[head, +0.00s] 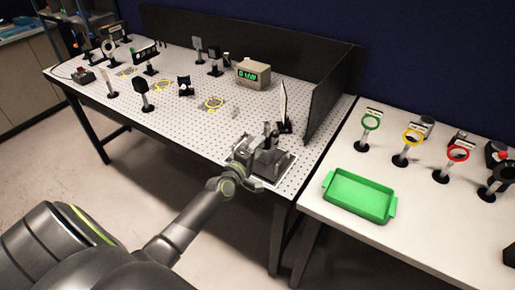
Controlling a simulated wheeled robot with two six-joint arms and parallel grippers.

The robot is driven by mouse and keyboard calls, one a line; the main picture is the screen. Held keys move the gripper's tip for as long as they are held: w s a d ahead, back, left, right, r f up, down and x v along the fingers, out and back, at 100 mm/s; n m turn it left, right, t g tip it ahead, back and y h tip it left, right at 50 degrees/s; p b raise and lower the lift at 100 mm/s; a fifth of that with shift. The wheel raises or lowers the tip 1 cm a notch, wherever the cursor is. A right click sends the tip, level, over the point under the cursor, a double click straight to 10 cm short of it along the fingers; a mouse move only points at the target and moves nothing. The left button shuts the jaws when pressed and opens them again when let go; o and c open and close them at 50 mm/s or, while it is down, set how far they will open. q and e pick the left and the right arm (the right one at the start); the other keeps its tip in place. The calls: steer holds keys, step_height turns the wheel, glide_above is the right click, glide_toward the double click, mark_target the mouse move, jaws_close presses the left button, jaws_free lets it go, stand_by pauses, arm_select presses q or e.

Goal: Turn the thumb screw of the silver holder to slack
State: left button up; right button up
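My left arm reaches in from the lower left, and my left gripper (268,152) is at the front right corner of the perforated table (198,122). The gripper is small and dark here, and I cannot tell whether its fingers are open or shut. A dark post-like part and a pale upright plate (283,104) stand just behind it. The silver holder and its thumb screw cannot be made out clearly; the gripper covers much of this corner. I cannot tell whether the gripper touches anything. My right gripper is not in view.
A grey box with a green display (252,74) stands at the back. Black panels (331,100) edge the table's back and right side. Several posts stand at the left. The white side table holds a green tray (359,196) and green, yellow and red ring holders (458,155).

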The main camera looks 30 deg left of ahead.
arm_select(q)
steer(key=shift+s, duration=0.55)
steer(key=s, duration=1.6)
steer(key=shift+s, duration=0.2)
